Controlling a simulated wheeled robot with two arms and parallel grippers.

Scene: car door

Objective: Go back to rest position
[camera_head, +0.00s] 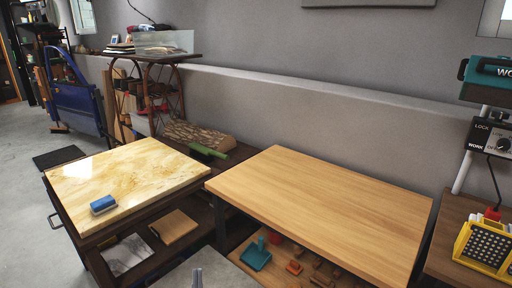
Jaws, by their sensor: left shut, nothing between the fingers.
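My left gripper (196,277) just shows at the bottom edge, left of the middle, as a small grey fingertip shape. Its fingers are shut with nothing between them, and the rest of it is cut off by the frame. It is in front of the tables and apart from the things on them. My right gripper is not in view. A blue car door (78,106) stands upright at the far left, well away from my gripper.
A marble-topped table (135,172) carries a blue block-like item (103,204). A bare wooden table (320,205) stands right of it, with tools on its lower shelf. A yellow case (484,246) is at the right edge. Grey floor (30,225) is clear at left.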

